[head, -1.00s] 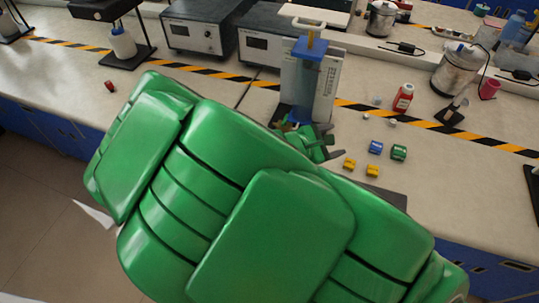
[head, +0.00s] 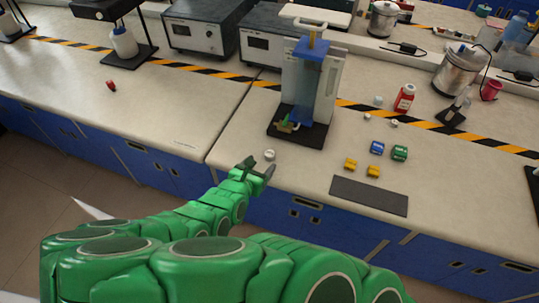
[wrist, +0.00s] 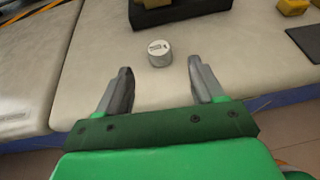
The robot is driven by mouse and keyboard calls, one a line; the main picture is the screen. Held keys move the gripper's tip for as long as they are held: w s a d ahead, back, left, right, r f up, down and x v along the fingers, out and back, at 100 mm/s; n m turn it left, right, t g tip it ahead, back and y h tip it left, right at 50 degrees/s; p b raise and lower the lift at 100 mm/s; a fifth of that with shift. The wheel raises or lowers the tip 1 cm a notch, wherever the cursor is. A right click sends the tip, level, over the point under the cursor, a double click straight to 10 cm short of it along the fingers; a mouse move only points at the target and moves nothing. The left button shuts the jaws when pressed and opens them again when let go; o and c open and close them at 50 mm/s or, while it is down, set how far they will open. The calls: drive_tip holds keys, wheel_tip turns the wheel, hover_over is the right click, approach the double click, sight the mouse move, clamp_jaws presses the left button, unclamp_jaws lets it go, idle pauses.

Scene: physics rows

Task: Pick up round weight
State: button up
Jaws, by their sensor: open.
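The round weight (head: 269,155) is a small pale metal cylinder standing upright on the bench near its front edge. In the wrist view the weight (wrist: 160,53) sits ahead of my gripper, roughly centred between the fingers and beyond their tips. My gripper (head: 259,169) is at the bench's front edge, just short of the weight. In the wrist view my gripper (wrist: 159,72) is open, with its two grey fingers spread wide and nothing between them. The weight is fully visible there and apart from both fingers.
A press-like stand on a black base (head: 298,128) is just behind the weight. A dark mat (head: 369,195), yellow blocks (head: 350,164), a blue block (head: 377,147) and a green block (head: 399,152) lie to the right. The bench left of the weight is clear.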

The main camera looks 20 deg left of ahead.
sight(267, 156)
drive_tip(key=shift+x, duration=3.3)
drive_tip(key=shift+a, duration=0.1)
drive_tip(key=shift+c, duration=0.5)
clamp_jaws()
